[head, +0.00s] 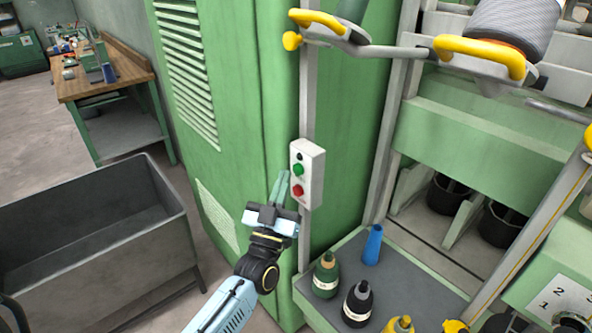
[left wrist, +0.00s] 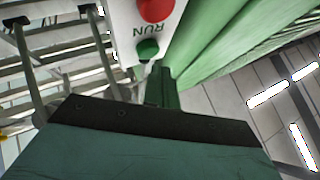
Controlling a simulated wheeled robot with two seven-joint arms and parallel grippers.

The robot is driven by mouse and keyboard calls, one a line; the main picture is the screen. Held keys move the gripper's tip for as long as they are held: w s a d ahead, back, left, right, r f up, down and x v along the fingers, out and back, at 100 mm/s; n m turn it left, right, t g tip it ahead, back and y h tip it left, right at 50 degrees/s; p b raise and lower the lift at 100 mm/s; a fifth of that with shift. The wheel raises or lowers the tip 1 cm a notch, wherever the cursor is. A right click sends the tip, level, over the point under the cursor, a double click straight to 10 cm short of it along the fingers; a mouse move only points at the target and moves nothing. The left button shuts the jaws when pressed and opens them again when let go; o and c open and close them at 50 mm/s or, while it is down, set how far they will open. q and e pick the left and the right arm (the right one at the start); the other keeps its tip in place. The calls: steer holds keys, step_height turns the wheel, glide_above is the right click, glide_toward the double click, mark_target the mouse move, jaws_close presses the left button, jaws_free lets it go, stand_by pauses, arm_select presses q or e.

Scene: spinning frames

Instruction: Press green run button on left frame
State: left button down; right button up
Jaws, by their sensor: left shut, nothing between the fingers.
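A white control box (head: 312,180) is fixed to the grey post at the corner of the green machine frame. It carries a small black part on top, a green button (head: 298,169) below it and a red button (head: 298,191) lowest. My left gripper (head: 283,176) is shut and empty, its fingertips just left of the box at about the green button's height. In the left wrist view the green button (left wrist: 148,50) sits beside the word RUN, close to the tips of the shut fingers (left wrist: 164,80). I cannot tell whether they touch. My right gripper is not in view.
A grey bin (head: 90,240) stands at the left, with a wooden workbench (head: 100,70) behind it. Yellow-handled arms (head: 480,52) stick out at the upper right.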

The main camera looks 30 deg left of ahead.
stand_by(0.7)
arm_select(q)
steer(key=shift+w+d, duration=0.15)
steer(key=shift+w, duration=0.25)
steer(key=shift+w+d+b, duration=0.2)
steer(key=shift+w+b, duration=0.15)
steer(key=shift+w, duration=0.05)
stand_by(0.6)
steer(key=shift+s, duration=0.1)
steer(key=shift+s+a+p, duration=0.35)
steer(key=shift+s+p, duration=0.1)
steer(key=shift+s, duration=0.3)
steer(key=s, duration=0.1)
steer(key=s+a+p, duration=0.1)
steer(key=s, duration=0.1)
steer(key=s+a+p, duration=0.1)
steer(key=shift+s, duration=0.3)
